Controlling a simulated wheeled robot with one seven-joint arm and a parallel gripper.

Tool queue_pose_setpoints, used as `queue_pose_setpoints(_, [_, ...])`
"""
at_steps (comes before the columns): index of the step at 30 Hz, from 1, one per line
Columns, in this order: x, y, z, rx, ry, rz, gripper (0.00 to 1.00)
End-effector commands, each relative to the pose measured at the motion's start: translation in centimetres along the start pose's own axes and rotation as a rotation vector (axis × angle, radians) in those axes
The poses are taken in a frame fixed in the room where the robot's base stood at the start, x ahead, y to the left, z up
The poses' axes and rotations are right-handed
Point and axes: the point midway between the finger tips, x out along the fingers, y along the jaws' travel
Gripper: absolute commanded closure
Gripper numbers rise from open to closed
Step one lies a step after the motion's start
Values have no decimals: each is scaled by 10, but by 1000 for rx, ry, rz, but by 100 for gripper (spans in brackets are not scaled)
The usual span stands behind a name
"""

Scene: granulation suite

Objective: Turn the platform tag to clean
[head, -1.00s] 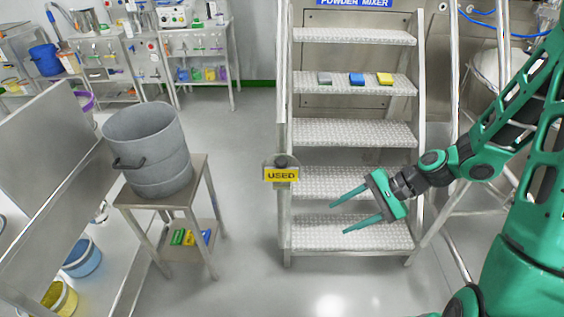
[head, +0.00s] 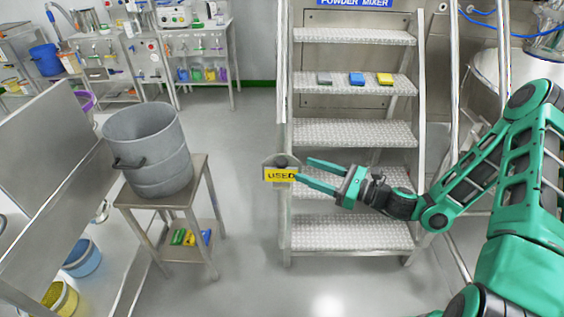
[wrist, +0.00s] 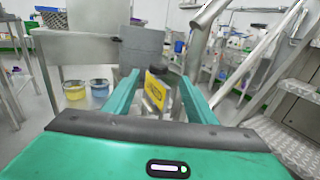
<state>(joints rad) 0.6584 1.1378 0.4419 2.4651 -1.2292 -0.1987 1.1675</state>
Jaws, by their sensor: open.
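The platform tag (head: 279,175) is a yellow plate reading "USED", hung on a grey holder with a dark knob (head: 281,161) at the left rail of the platform steps. My gripper (head: 307,174) is open, its two green fingers pointing left at the tag. The tag's other face is hidden.
The metal steps (head: 352,132) stand behind my gripper, with grey, blue and yellow blocks on an upper tread. A grey drum (head: 150,150) sits on a small steel stand to the left. Open floor lies between the stand and the steps.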

Motion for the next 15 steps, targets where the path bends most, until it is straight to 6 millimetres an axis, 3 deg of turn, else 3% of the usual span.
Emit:
queue_pose_setpoints(9, [56,2,0,-6,1,7,49])
queue_pose_setpoints(15, [83,2,0,-5,1,5,49])
